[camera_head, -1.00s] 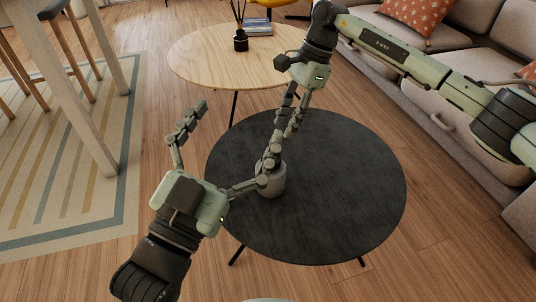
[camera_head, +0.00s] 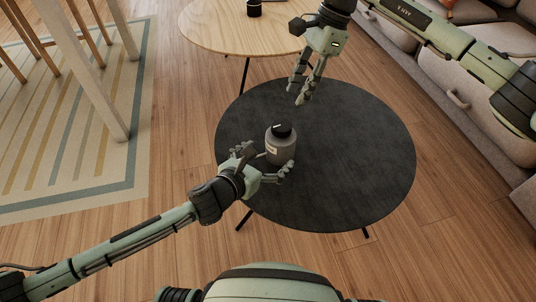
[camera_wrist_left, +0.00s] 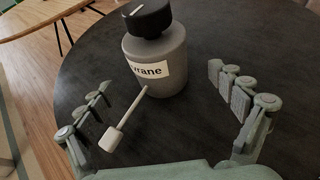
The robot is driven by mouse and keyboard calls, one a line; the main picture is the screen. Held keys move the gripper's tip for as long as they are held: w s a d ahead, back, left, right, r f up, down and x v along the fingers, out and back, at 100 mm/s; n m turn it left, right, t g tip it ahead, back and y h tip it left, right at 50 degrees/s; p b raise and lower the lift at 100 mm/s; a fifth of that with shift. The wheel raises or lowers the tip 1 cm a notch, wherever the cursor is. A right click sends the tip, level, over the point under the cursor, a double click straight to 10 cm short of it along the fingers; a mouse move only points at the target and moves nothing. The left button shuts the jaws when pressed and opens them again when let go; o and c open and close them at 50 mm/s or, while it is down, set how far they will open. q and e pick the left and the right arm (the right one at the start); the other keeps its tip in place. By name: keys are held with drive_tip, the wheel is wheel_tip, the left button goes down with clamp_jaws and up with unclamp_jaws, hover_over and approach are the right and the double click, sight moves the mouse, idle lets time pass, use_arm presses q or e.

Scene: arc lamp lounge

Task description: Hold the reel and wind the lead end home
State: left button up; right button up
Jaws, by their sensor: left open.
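The reel (camera_head: 281,150) is a grey bottle-like body with a black top and a pale label, upright on the dark round table. My right gripper (camera_head: 298,97) is above the table behind the reel, fingers slightly apart and empty.
The dark round table (camera_head: 350,150) is otherwise bare, with free room right of the reel. A light wooden round table (camera_head: 225,30) with a dark pot (camera_head: 254,8) stands behind. A sofa (camera_head: 450,85) is at the right, a striped rug (camera_head: 80,140) at the left.

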use_arm(q)
drive_tip(key=x, duration=0.7)
drive_tip(key=shift+w+f, duration=0.15)
drive_tip(key=shift+w, duration=0.15)
drive_tip(key=c, duration=1.6)
